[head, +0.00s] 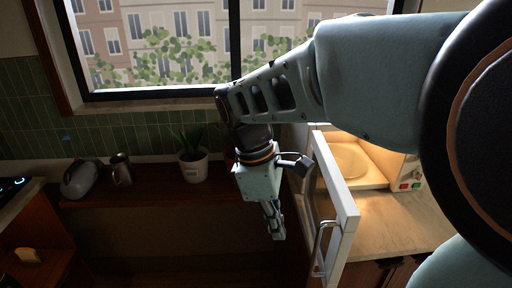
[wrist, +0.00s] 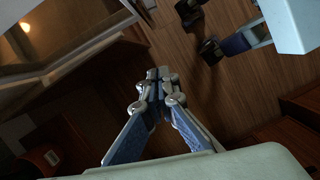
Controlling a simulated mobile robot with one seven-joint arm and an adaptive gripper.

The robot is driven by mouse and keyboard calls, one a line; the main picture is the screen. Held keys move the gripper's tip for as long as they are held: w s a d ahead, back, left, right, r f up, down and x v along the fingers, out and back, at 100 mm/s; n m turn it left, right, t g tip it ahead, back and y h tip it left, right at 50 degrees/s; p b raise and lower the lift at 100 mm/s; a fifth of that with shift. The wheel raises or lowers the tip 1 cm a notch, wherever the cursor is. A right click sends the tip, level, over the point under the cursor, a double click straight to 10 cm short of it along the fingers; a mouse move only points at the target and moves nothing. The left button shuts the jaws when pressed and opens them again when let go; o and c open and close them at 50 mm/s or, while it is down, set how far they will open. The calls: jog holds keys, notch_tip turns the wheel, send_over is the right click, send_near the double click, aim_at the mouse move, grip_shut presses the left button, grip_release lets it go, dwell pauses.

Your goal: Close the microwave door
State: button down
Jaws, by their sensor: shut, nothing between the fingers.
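The microwave (head: 398,165) stands on the counter at the right in the head view, its lit inside showing a round plate (head: 350,160). Its white-framed door (head: 348,215) stands wide open, swung out toward me, with a bar handle (head: 320,245) on its front part. My gripper (head: 276,232) points down just left of the door, on its outer side, with a visible gap to the handle. Its fingers are together and empty, as the wrist view also shows (wrist: 158,76). In the wrist view a pale-framed pane, seemingly the door (wrist: 75,45), fills the upper left.
A potted plant (head: 193,165), a metal jug (head: 121,170) and a kettle (head: 80,180) stand on the dark counter at the left. The wooden counter (head: 400,222) below the microwave lies behind the open door. The window is behind my arm.

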jog(key=s+d+f, duration=0.1)
jog(key=d+f, duration=0.4)
jog(key=f, duration=0.2)
jog(key=shift+s+d+p, duration=0.25)
jog(key=shift+d+p, duration=0.05)
jog(key=shift+r, duration=0.1)
jog(key=shift+d, duration=0.1)
